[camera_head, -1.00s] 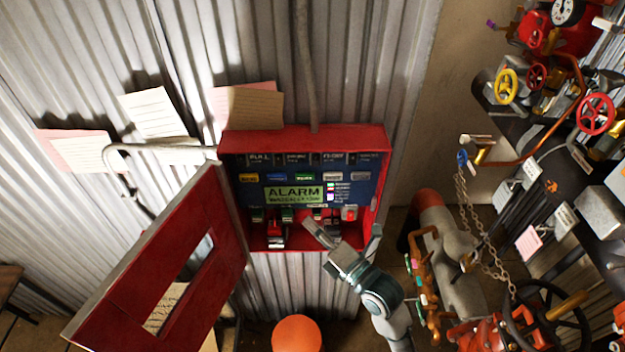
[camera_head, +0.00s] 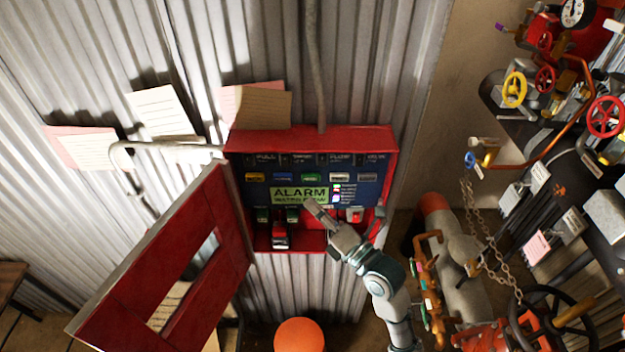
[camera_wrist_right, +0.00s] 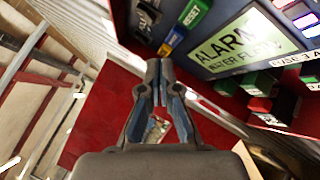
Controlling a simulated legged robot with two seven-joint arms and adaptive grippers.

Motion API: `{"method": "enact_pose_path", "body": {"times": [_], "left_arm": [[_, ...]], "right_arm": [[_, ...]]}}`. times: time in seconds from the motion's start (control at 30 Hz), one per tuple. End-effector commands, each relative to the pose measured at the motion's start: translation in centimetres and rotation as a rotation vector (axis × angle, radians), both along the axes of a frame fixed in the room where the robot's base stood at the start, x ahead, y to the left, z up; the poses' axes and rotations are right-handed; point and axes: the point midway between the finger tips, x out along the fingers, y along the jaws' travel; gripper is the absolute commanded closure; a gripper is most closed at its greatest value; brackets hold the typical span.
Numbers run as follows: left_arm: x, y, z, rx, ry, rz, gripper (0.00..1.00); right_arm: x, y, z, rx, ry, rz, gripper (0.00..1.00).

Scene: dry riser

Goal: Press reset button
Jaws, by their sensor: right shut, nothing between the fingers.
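The red alarm box (camera_head: 310,140) hangs open on the corrugated wall, with a blue panel inside. A lit green sign (camera_head: 298,194) on it reads ALARM. A row of coloured buttons runs above the sign: yellow (camera_head: 255,177), blue (camera_head: 283,178), green (camera_head: 311,178) and pale ones. Small green and red switches sit below it. I cannot read which control is reset. My right gripper (camera_head: 314,210) is shut and empty, its tips in front of the sign's lower right edge. In the wrist view, the shut fingertips (camera_wrist_right: 159,72) show below the green button (camera_wrist_right: 194,14). My left gripper is not in view.
The box's red door (camera_head: 165,265) stands open at the left. A bent pale pipe (camera_head: 165,148) and paper notes (camera_head: 158,113) are beside the box. At the right are valves, pipes and a hanging chain (camera_head: 490,240). An orange round object (camera_head: 299,335) is below.

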Motion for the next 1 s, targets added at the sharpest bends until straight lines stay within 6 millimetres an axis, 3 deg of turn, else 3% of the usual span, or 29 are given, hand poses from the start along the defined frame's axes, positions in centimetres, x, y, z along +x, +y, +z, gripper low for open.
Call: {"method": "enact_pose_path", "body": {"times": [0.2,0.4,1.0], "left_arm": [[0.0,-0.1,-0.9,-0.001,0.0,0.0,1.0],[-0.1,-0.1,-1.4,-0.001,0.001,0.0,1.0],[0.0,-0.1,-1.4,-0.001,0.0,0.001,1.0]], "right_arm": [[2.9,0.1,-0.2,-0.002,-0.003,0.001,1.0],[4.3,0.0,-0.1,-0.001,-0.001,0.001,1.0],[4.7,0.0,0.1,0.001,-0.001,0.001,1.0]]}}
